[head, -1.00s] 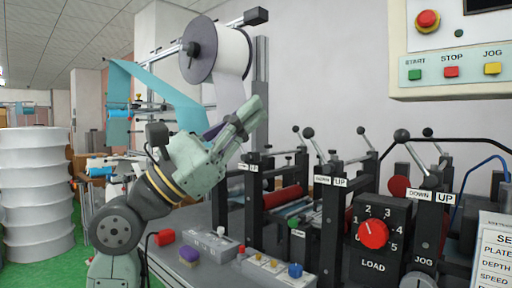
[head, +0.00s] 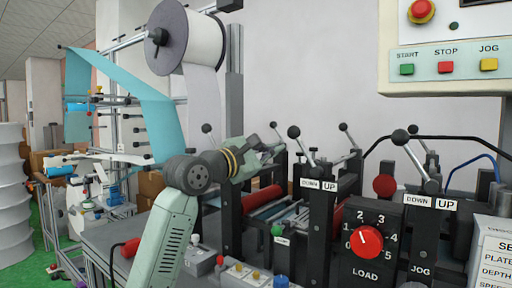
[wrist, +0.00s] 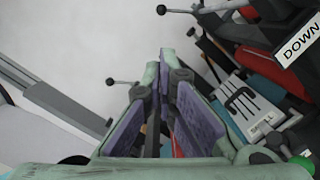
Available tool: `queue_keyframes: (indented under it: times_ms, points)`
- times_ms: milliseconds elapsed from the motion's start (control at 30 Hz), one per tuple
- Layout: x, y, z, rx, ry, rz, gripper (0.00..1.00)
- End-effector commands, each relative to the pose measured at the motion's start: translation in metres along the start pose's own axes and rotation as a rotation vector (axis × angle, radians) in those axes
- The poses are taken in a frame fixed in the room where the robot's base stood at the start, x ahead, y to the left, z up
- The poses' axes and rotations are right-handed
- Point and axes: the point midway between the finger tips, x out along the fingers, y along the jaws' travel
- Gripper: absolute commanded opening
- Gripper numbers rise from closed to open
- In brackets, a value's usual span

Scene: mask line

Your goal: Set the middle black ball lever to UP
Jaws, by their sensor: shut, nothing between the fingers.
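The middle black ball lever (head: 294,132) leans left in the head view, its ball up and to the left of its post, on the side of the DOWN label (head: 310,184). The UP label (head: 330,187) is to the right. My gripper (head: 280,149) is shut and empty, to the left of this lever and a little below its ball, apart from it in the picture. In the wrist view my gripper (wrist: 160,60) points up the frame. A black ball on a rod (wrist: 161,9) shows at the top and another (wrist: 110,82) to the left; I cannot tell which levers these are.
The left lever (head: 274,125) stands close by my gripper. Further ball levers are at the back, such as one (head: 343,127). A button panel (head: 446,66) hangs upper right.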

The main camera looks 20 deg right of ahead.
Motion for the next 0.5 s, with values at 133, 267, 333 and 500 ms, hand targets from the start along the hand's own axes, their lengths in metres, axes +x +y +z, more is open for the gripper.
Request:
queue_keyframes:
  times_ms: [133, 267, 333, 500]
  points:
    - [-0.007, 0.002, 0.023, 0.001, -0.003, 0.002, 0.0]
    - [-0.011, 0.001, 0.033, 0.0, -0.002, 0.0, 0.0]
    - [-0.012, 0.0, 0.036, -0.001, -0.002, 0.001, 0.0]
    - [-0.013, 0.0, 0.038, -0.002, -0.002, 0.001, 0.0]
